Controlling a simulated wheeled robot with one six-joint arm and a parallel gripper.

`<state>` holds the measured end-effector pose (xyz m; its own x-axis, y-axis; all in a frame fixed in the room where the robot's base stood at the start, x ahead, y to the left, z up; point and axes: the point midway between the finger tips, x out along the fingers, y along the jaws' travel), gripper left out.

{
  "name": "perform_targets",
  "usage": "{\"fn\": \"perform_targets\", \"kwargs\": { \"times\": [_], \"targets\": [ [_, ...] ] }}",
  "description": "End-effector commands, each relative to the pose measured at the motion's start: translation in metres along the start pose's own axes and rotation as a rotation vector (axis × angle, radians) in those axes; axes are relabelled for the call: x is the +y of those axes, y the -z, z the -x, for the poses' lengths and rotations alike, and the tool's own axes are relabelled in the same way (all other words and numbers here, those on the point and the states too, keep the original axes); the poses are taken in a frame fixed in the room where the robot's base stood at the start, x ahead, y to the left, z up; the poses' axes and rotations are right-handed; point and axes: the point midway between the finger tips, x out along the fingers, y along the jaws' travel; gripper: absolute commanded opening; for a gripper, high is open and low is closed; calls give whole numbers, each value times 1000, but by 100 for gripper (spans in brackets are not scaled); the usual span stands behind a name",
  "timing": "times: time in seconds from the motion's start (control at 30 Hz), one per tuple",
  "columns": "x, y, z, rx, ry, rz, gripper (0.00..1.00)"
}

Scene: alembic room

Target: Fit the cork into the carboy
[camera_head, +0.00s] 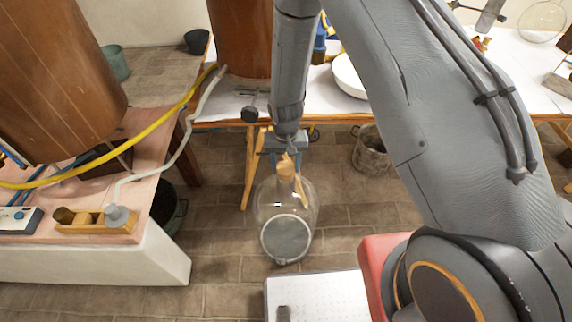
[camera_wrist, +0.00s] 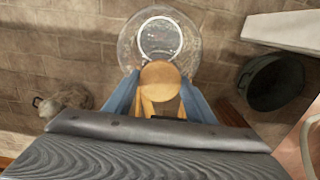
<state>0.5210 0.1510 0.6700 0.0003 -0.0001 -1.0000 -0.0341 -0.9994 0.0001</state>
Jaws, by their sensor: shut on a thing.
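The cork (camera_head: 286,168) is a tan-orange round stopper. My gripper (camera_head: 287,158), with blue fingers, is shut on it, pointing down. The carboy (camera_head: 285,232) is a clear round glass vessel on the brick floor, below and in front of the table. In the head view the cork overlaps the top of the carboy; I cannot tell whether it touches or enters the mouth. In the wrist view the cork (camera_wrist: 160,77) lies between the fingers (camera_wrist: 160,97), and the carboy (camera_wrist: 128,42) shows beyond its upper edge. The carboy's mouth is not clearly visible.
A table (camera_head: 218,124) with a wooden trestle stands behind the carboy. A pink-topped bench (camera_head: 150,165) is at left. Brick floor around the carboy is mostly clear.

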Motion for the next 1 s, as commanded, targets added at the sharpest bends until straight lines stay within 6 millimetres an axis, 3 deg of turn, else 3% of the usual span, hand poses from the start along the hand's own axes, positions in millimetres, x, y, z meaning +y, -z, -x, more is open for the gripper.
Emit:
{"fn": "perform_targets", "kwargs": {
  "times": [1.0],
  "targets": [
    [0,-1,-6,0,0,0,32]
  ]
}}
